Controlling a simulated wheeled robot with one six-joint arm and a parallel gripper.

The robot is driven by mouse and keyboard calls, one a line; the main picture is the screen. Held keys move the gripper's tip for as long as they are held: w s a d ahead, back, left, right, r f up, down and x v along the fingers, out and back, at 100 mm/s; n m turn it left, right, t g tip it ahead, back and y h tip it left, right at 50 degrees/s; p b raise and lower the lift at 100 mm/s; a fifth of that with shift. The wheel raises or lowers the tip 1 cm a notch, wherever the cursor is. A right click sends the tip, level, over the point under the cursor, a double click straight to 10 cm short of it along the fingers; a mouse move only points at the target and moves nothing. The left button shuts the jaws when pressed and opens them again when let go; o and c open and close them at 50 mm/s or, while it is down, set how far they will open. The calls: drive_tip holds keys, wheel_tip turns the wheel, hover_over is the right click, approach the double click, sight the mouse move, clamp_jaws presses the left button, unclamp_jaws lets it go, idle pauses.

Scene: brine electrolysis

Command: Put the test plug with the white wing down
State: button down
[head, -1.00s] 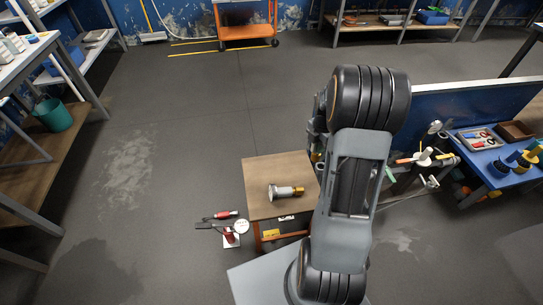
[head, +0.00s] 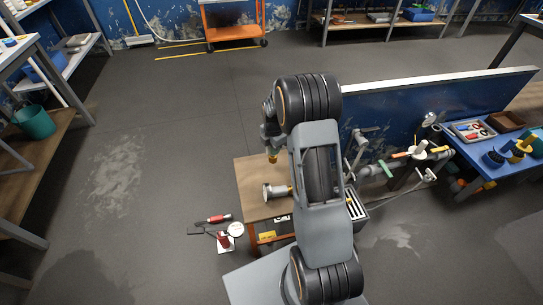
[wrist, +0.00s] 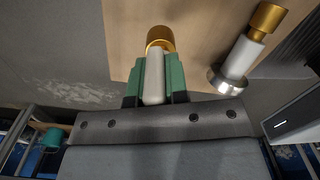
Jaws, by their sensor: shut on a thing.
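My gripper (wrist: 154,78) is shut on the test plug with the white wing. In the wrist view its pale wing (wrist: 153,84) is pinched between the green fingers, and a brass end (wrist: 160,38) sticks out beyond them. In the head view only a brass tip (head: 272,158) of it shows, below my gripper, over the back part of the small wooden-topped table (head: 250,170). Whether it touches the tabletop I cannot tell. A second plug (head: 277,191), with a silver flange, pale body and brass end, lies on the same top; it also shows in the wrist view (wrist: 244,57).
The tabletop left of the second plug is bare. A blue panel (head: 400,110), pipework (head: 385,170) and a blue table (head: 480,150) stand to the right.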

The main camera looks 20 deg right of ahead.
drive_tip(key=shift+w+a+f+b, duration=0.15)
drive_tip(key=shift+f+b, duration=0.3)
drive_tip(key=shift+f, duration=0.55)
drive_tip(key=shift+w+a+f+b, duration=0.15)
drive_tip(key=shift+f+b, duration=0.3)
drive_tip(key=shift+f, duration=0.5)
drive_tip(key=shift+f, duration=0.15)
drive_tip(key=c, duration=1.1)
unclamp_jaws()
